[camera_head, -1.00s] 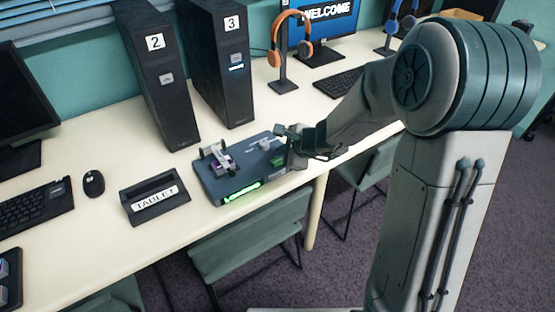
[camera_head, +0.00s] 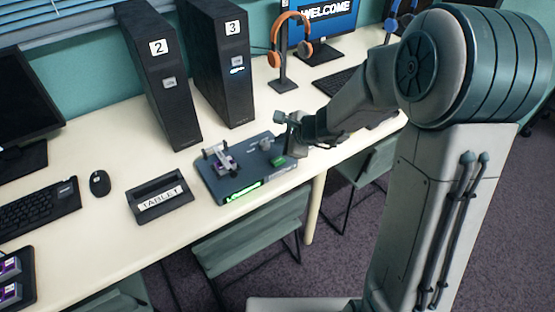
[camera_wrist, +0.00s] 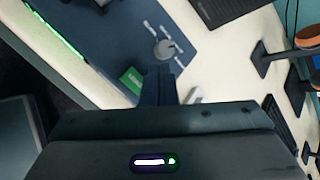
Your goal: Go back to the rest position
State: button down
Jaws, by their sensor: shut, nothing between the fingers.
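My gripper (camera_head: 284,120) is shut and empty. In the head view it hangs just above the right back part of a dark blue device board (camera_head: 222,187) on the table. The board carries a small clamp-like fixture (camera_head: 220,158), a grey knob (camera_head: 265,144) and a green piece (camera_head: 278,161). A green-lit strip (camera_head: 243,191) glows on its front. In the wrist view the shut fingers (camera_wrist: 159,72) are in front of the board (camera_wrist: 105,40), with the knob (camera_wrist: 164,48) and green piece (camera_wrist: 132,78) near their tips.
Black towers (camera_head: 168,85) (camera_head: 225,75) stand behind the board. A tablet stand (camera_head: 158,198) is to its left. An orange headphone stand (camera_head: 282,70) and a monitor (camera_head: 325,25) are at the back right. Chairs (camera_head: 250,235) stand below the table's front edge (camera_head: 110,253).

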dwell(0.4)
jog(key=s+d+r+n+g+p, duration=0.2)
jog(key=s+d+r+n+p, duration=0.15)
jog(key=s+r+n, duration=0.75)
jog(key=s+d+r+n+h+p, duration=0.2)
jog(key=s+d+n+h, duration=0.1)
jog(key=s+d, duration=0.2)
jog(key=s+d+r+n+g+h+p, duration=0.1)
jog(key=s+d+r+n+h, duration=0.2)
jog(key=s+d, duration=0.3)
jog(key=shift+s+r+n+g+h+p, duration=0.15)
jog(key=shift+s+n+g+h+p, duration=0.2)
jog(key=shift+s, duration=0.9)
jog(key=shift+d, duration=0.1)
